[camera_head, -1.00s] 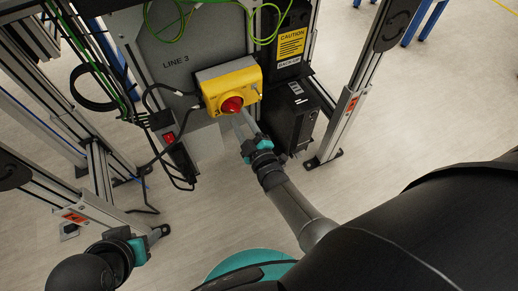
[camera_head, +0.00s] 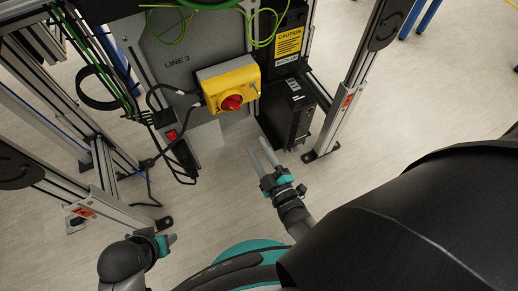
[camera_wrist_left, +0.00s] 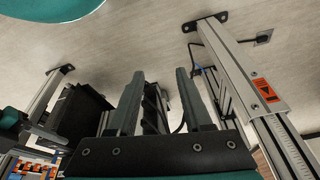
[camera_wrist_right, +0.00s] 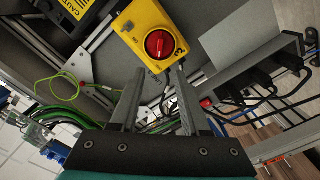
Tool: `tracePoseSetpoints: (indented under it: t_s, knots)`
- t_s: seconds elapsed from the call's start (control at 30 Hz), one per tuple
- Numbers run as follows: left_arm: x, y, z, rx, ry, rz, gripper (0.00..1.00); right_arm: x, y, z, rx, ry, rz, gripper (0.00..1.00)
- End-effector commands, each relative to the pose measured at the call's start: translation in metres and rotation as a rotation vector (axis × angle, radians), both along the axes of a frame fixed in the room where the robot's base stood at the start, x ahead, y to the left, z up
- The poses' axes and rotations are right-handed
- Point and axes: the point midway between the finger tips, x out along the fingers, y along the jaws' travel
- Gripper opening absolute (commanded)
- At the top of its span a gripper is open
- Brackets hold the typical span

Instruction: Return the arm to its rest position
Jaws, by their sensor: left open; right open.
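My right gripper (camera_head: 262,158) is open and empty in the head view, below and to the right of the yellow switch box and apart from it. In the right wrist view its two fingers (camera_wrist_right: 155,98) stand apart with nothing between them. The yellow box (camera_head: 215,75) with its red knob (camera_head: 231,102) is on the grey LINE 3 panel, and shows beyond the fingertips in the right wrist view (camera_wrist_right: 143,25). My left gripper (camera_head: 168,242) is low at the left in the head view; the left wrist view shows its fingers (camera_wrist_left: 156,85) apart and empty.
A black box (camera_head: 290,112) stands right of the panel, below a caution-labelled unit (camera_head: 289,45). Metal frame posts rise at the right (camera_head: 345,100) and left (camera_head: 100,165). Cables hang left of the panel. The floor (camera_head: 235,200) between the grippers is clear.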

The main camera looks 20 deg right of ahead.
Motion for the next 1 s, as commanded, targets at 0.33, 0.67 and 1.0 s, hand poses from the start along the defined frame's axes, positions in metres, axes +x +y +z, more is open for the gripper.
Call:
tracePoseSetpoints:
  t_s: [0.33, 0.67, 1.0]
  knots:
    - [0.000, 0.000, 0.000, 0.000, 0.000, 0.000, 0.50, 0.000, 0.000, 0.000, 0.000, 0.001, 0.000, 0.46]
    - [-0.005, 0.007, -0.034, 0.014, 0.025, -0.003, 0.50, -0.018, -0.002, -0.034, 0.107, 0.229, 0.011, 0.46]
    - [-0.041, 0.031, -0.097, 0.043, 0.064, -0.008, 0.50, -0.094, -0.021, -0.103, 0.308, 0.727, -0.086, 0.46]
